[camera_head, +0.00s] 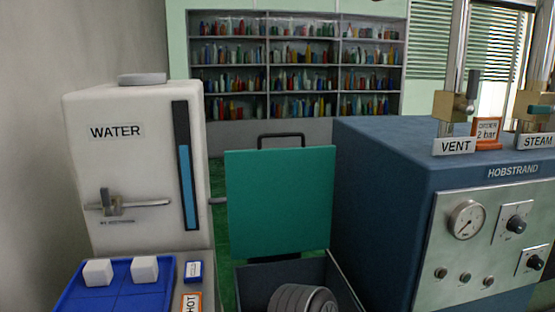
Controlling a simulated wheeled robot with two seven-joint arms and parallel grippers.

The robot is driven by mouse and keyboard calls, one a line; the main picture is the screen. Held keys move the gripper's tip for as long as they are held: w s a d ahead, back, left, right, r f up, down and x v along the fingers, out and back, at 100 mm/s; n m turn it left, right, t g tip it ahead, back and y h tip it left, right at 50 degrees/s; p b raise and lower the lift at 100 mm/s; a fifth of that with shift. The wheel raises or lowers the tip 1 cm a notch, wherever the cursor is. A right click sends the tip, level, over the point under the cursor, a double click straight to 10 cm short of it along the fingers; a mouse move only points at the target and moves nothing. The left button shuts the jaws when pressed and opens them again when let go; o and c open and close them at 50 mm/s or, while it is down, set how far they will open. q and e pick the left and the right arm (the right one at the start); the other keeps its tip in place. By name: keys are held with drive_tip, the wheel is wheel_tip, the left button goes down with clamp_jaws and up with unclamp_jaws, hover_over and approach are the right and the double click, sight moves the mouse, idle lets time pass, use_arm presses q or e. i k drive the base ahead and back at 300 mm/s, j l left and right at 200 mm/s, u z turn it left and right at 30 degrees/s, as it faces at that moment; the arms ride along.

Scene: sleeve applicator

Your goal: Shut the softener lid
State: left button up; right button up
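A teal flat panel (280,200) stands upright in the middle, at the back of an open dark box (252,280); it looks like a raised lid. No label marks the box as the softener. A black handle (281,138) shows above the panel's top edge. A grey ribbed round object (303,300) is in or over the box, cut off by the bottom edge. A white cabinet labelled WATER (118,160) stands to the left, with a grey round cap (142,79) on top. Neither of my grippers is in view.
A blue tray (78,295) with two white blocks lies at the lower left, beside a small blue-and-white box (193,272). A blue HOBSTRAND machine (385,190) with a gauge and knobs stands close on the right. Shelves of bottles (297,62) line the back.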

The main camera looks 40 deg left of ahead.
sight(279, 200)
drive_tip(key=i+l, duration=0.2)
drive_tip(key=i, duration=0.3)
drive_tip(key=u, duration=1.85)
drive_tip(key=k+u, duration=0.2)
drive_tip(key=u, duration=0.3)
